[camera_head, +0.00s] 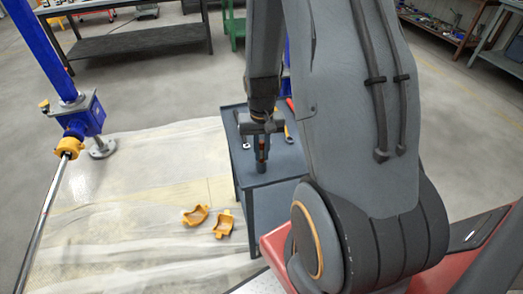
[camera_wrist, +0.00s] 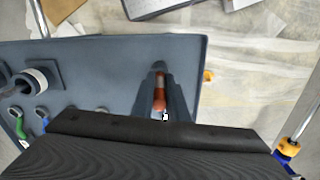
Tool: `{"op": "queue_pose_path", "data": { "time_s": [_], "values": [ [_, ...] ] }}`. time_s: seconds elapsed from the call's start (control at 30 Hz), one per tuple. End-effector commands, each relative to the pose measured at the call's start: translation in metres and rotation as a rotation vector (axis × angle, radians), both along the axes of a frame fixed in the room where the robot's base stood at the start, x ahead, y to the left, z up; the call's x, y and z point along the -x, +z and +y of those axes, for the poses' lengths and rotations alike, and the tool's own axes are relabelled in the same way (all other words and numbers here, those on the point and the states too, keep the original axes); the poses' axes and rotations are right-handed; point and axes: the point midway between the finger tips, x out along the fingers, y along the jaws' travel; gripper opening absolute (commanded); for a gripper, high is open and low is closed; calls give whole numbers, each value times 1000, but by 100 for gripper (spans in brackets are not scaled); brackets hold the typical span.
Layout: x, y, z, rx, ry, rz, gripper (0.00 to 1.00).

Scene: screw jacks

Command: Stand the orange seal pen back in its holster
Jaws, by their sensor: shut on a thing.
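The orange seal pen (camera_wrist: 160,82) shows between my gripper's fingers (camera_wrist: 161,95) in the wrist view, with a pale band along its orange body. My gripper is shut on it. In the head view my gripper (camera_head: 260,152) is above the dark cart top, with a small reddish patch between the fingers. I cannot tell whether the pen's lower end touches anything. Dark round fittings, one with a white ring (camera_wrist: 36,80), stand at the left in the wrist view; I cannot tell whether one is the holster.
The cart (camera_head: 270,184) carries a wrench (camera_head: 243,131) and a yellow-handled tool (camera_head: 287,131). Green (camera_wrist: 19,126) and blue (camera_wrist: 42,119) handles show in the wrist view. Two yellow shells (camera_head: 195,215) lie on the floor sheet. A blue jack (camera_head: 84,117) stands left.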

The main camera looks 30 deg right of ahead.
Motion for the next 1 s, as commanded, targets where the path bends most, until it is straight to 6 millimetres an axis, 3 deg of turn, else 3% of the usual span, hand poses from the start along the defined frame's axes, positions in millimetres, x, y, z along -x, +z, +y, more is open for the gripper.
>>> {"op": "queue_pose_path", "data": {
  "time_s": [0.37,0.4,0.5,0.83,1.0],
  "values": [
    [0,-5,0,0,0,1,0],
    [0,-5,0,0,0,1,18],
    [0,-5,0,0,0,1,35],
    [0,-3,0,0,0,0,35],
    [-1,10,0,1,0,-3,35]
  ]
}}
